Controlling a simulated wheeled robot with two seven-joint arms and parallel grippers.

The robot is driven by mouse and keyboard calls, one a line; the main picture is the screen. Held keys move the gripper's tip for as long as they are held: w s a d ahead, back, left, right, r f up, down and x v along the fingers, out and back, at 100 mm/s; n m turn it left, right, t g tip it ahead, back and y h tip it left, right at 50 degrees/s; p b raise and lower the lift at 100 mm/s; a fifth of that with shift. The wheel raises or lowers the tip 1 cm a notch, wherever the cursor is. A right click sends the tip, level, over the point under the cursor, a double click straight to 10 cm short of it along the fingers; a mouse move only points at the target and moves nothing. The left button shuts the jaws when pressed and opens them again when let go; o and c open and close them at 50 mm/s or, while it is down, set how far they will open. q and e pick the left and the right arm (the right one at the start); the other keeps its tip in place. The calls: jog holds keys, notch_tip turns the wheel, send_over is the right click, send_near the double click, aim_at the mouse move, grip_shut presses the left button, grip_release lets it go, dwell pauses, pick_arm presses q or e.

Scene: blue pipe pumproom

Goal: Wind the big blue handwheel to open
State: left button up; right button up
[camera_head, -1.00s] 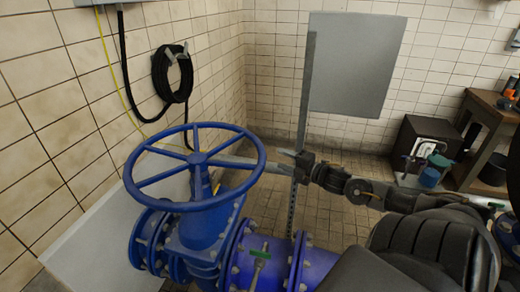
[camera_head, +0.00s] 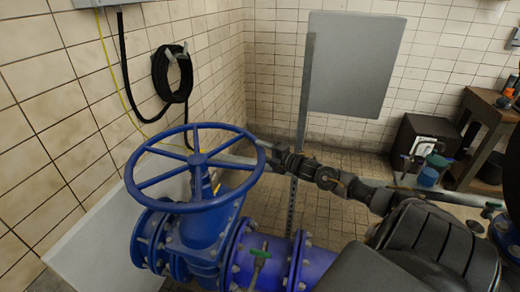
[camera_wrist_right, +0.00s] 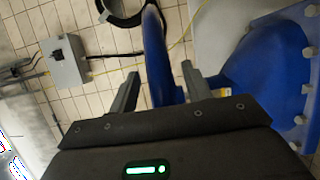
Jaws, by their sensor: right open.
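The big blue handwheel (camera_head: 197,159) sits on top of a blue valve body (camera_head: 200,228), left of centre in the head view. Its rim and spokes show clearly. My right gripper (camera_head: 265,146) is at the rim's right side, reaching in from the right. In the right wrist view, its two fingers (camera_wrist_right: 160,78) stand apart, with a blue bar of the wheel (camera_wrist_right: 156,45) showing between them. I cannot tell whether either finger touches it. My left gripper is not in view.
A blue flanged pipe (camera_head: 315,263) runs right from the valve. A grey panel on a post (camera_head: 349,65) stands behind. A coiled black hose (camera_head: 172,75) hangs on the left wall. A wooden bench (camera_head: 482,130) and a black box (camera_head: 425,138) are at the right.

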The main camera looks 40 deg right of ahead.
jog(key=shift+w+a, duration=0.15)
jog(key=shift+w, duration=0.6)
jog(key=shift+f, duration=0.1)
grip_shut()
